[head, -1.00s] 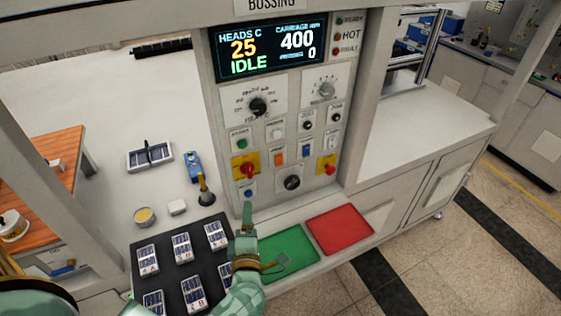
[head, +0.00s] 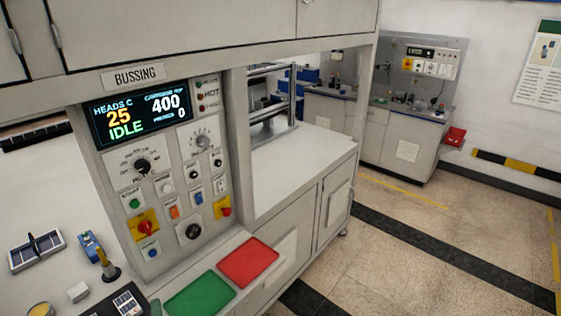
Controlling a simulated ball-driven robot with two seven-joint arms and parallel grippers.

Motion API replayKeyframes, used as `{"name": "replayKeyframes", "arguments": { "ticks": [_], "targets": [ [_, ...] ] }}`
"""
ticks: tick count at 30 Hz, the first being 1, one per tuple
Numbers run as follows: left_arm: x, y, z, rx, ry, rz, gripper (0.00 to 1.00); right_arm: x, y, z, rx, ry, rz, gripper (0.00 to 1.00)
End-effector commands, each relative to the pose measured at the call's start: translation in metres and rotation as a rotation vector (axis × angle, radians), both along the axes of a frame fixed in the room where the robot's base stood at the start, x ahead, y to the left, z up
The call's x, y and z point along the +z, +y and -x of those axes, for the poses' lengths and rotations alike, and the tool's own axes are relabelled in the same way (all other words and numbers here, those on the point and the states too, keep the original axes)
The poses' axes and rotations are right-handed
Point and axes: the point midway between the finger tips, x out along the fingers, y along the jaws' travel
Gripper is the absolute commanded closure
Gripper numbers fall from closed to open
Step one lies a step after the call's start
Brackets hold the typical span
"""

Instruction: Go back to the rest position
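Neither of my grippers shows in the head view now. The bussing control panel (head: 165,185) stands at the left, with its display (head: 139,116) reading heads 25, IDLE and carriage 400. Below it on the ledge lie a green mat (head: 200,294) and a red mat (head: 248,262), both bare. The black tray (head: 93,308) with solar cells is cut off by the bottom edge at the lower left.
A blue tool (head: 90,246), a small white block (head: 78,291) and a cell fixture (head: 36,252) lie on the white table. A second workbench (head: 375,135) stands at the back. The floor (head: 440,245) at the right is clear.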

Motion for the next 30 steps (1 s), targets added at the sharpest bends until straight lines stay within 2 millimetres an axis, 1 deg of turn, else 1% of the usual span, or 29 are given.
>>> {"name": "replayKeyframes", "arguments": {
  "ticks": [1,2,5,8,11,14,16,20,21,23,24,26,27,29,30],
  "targets": [
    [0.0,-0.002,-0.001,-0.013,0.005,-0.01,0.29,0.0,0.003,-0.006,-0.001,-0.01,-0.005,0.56],
    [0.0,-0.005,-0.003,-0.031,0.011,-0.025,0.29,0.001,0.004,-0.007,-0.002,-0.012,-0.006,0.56],
    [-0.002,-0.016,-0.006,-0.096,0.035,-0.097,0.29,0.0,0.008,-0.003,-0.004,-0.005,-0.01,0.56],
    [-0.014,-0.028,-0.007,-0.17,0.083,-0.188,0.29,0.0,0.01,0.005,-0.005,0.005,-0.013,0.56],
    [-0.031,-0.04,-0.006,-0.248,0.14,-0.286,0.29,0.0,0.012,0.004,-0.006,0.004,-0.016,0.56],
    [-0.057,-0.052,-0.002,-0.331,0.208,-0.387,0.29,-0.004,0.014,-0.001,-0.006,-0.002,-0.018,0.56],
    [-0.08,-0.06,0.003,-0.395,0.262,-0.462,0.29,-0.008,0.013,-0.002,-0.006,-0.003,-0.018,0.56],
    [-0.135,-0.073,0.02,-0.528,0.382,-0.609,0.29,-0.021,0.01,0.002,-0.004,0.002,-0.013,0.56],
    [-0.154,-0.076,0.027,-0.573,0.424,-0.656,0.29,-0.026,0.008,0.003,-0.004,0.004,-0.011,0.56],
    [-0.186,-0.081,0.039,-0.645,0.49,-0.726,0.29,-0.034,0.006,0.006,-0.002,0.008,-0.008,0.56],
    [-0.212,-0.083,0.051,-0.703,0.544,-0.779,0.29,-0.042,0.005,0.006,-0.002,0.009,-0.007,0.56],
    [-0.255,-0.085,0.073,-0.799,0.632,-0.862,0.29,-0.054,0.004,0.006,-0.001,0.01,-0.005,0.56],
    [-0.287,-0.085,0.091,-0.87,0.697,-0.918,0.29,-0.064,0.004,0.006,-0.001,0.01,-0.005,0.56],
    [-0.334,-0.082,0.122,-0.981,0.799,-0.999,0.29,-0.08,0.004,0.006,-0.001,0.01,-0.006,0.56],
    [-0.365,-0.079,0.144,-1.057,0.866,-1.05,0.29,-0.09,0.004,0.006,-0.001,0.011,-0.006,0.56]
  ]
}}
